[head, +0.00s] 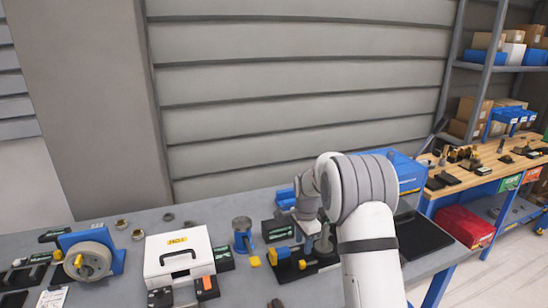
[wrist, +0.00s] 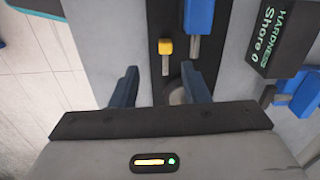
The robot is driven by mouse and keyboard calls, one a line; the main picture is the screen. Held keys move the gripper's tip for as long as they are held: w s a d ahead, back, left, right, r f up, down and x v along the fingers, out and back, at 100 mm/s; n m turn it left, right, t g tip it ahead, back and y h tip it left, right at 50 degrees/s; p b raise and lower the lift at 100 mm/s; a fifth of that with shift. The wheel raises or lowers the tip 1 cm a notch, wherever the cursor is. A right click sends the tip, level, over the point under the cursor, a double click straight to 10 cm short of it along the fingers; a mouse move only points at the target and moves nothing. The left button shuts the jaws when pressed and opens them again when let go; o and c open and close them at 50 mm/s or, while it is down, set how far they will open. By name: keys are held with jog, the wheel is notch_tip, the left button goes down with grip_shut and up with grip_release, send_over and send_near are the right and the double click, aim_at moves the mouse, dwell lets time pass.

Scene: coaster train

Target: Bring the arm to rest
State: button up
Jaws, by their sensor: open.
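My arm (head: 370,245) reaches over the grey workbench in the head view, its white and grey links bent at a raised elbow. My gripper (wrist: 159,72) shows in the wrist view with its two dark fingers apart and nothing clearly held. It points down over a dark strip (wrist: 162,20) on the bench. A round grey thing (wrist: 178,96) is partly hidden by the right finger and the gripper body; I cannot tell its height. A yellow-tipped tool (wrist: 166,47) lies just beyond the fingertips. In the head view the gripper is mostly hidden among the arm and tools.
The grey workbench (head: 213,213) is crowded around the arm. A white case (head: 178,262), a blue-and-grey wheel device (head: 90,258) and a blue can (head: 242,237) stand to the left. A blue box (head: 405,172) is behind the arm. A dark box with "HARDNESS" lettering (wrist: 281,40) is right of the fingers.

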jog(key=s+d+r+n+t+b, duration=0.2)
jog(key=s+r+n, duration=0.4)
jog(key=s+r, duration=0.85)
jog(key=s+f+n+t+b, duration=0.1)
jog(key=s+n, duration=0.7)
jog(key=s, duration=1.4)
jog(key=shift+s+d+f+b, duration=0.15)
jog(key=shift+s+d+b, duration=0.2)
jog(key=shift+b, duration=0.3)
jog(key=shift+w, duration=0.15)
